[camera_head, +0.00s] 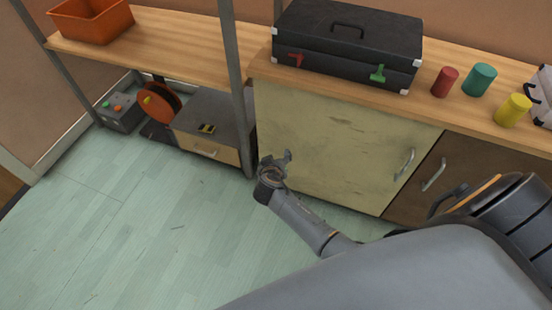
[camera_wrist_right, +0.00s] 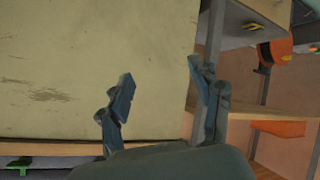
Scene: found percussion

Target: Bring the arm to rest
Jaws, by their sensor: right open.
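My right gripper (camera_head: 277,163) is in the middle of the head view, in front of the left part of the cream cabinet door (camera_head: 335,140). Its fingers are apart and nothing is between them. I cannot tell whether the gripper touches the door. My right arm reaches in from the lower right. My left gripper is in neither view.
A black case (camera_head: 350,45) stands on the wooden counter beside red (camera_head: 445,81), green (camera_head: 479,79) and yellow (camera_head: 513,110) cylinders. An orange bin (camera_head: 90,20) sits at the far left. A grey post (camera_head: 236,90) rises left of the door. The green floor (camera_head: 130,220) is clear.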

